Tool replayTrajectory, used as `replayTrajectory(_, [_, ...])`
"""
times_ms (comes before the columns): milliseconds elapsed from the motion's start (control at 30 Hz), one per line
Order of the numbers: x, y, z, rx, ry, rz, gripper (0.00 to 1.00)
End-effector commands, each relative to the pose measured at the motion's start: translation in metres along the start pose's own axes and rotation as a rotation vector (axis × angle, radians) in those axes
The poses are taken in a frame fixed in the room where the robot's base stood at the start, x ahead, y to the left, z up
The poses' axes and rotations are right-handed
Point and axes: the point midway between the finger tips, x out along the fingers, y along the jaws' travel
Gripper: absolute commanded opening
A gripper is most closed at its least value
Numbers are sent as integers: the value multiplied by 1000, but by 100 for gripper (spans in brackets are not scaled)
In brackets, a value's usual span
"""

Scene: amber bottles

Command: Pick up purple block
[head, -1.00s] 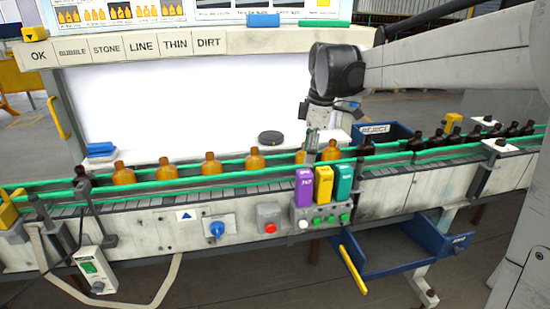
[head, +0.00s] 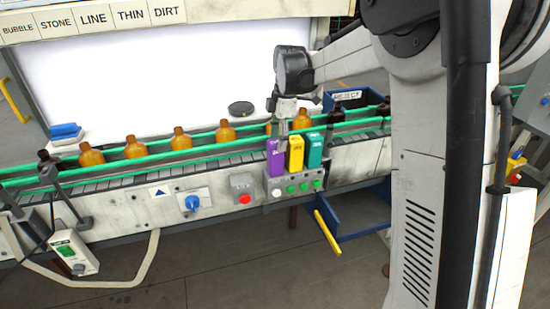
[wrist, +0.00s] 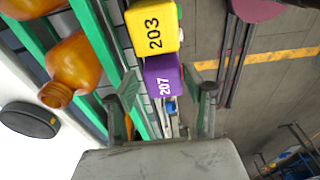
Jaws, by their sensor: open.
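The purple block (head: 275,160) stands upright at the left end of a row on the conveyor's front control box. The yellow block (head: 295,153) and teal block (head: 313,150) stand to its right. In the wrist view the purple block (wrist: 162,78), marked 207, shows between the two finger tips, beside the yellow block (wrist: 152,30), marked 203. My gripper (wrist: 165,92) is open, with a finger on either side of the purple block's line. No contact is visible. In the head view my gripper (head: 283,128) hangs just above and behind the purple block, partly hidden.
Amber bottles (head: 181,139) stand on the conveyor between green rails (head: 160,150), close behind the blocks. One bottle (wrist: 78,65) is near the left finger in the wrist view. A blue reject bin (head: 352,100) is at the right.

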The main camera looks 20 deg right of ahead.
Motion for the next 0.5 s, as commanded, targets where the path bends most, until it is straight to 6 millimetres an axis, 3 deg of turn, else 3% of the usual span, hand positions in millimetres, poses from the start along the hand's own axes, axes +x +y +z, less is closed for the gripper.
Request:
replayTrajectory(233, [16,-1,-2,0,0,0,46])
replayTrajectory(500, [51,-3,-4,0,0,0,46])
